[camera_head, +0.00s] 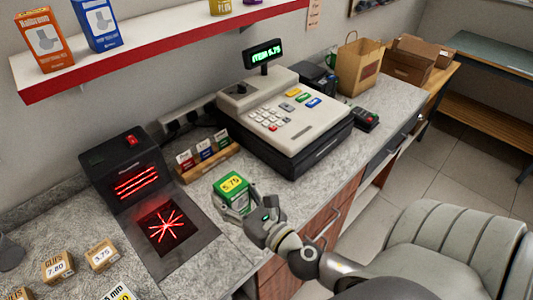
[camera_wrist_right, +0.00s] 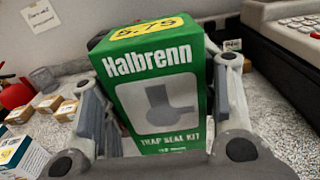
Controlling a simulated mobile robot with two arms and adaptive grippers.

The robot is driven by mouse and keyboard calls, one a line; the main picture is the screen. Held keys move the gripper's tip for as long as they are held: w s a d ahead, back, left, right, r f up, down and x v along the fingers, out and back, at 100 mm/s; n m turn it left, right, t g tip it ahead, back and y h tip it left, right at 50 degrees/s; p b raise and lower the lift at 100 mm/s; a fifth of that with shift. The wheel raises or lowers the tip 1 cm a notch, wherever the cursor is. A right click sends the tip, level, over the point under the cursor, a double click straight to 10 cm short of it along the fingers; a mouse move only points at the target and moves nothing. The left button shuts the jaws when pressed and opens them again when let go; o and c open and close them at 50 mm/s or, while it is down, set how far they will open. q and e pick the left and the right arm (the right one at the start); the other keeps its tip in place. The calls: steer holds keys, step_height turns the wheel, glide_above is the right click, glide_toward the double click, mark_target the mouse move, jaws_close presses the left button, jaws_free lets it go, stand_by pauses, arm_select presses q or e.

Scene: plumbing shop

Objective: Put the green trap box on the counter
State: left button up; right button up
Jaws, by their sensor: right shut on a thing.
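The green trap box (camera_head: 232,190), with a yellow 5.75 label on top, is in my right gripper (camera_head: 246,207). In the right wrist view the fingers stand on both sides of the box (camera_wrist_right: 155,85), which shows its "Halbrenn" front upright. The box is over the grey speckled counter (camera_head: 290,187), near its front edge, between the scanner and the cash register. I cannot tell whether its base touches the counter. My left gripper is not in view.
A scanner plate (camera_head: 165,232) with red light lies left of the box. The cash register (camera_head: 285,115) stands behind right, and a card rack (camera_head: 207,160) behind. Small price-tagged boxes (camera_head: 57,267) sit at the front left. A paper bag (camera_head: 359,66) stands at the far end.

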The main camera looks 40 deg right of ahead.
steer(key=shift+d, duration=0.15)
steer(key=w+d+f+b, duration=0.3)
steer(key=f, duration=0.1)
steer(key=w+d+f+b, duration=0.2)
steer(key=d+f+b, duration=0.1)
steer(key=f, duration=0.1)
steer(key=w+d+f+b, duration=0.3)
steer(key=d+f+b, duration=0.1)
steer(key=shift+w+d+f, duration=0.1)
steer(key=shift+w+f, duration=0.2)
steer(key=shift+w, duration=0.05)
steer(key=shift+f+b, duration=0.25)
steer(key=shift+b, duration=0.05)
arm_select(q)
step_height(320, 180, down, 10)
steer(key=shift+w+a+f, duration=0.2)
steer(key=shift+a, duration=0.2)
arm_select(e)
steer(key=shift+r, duration=0.1)
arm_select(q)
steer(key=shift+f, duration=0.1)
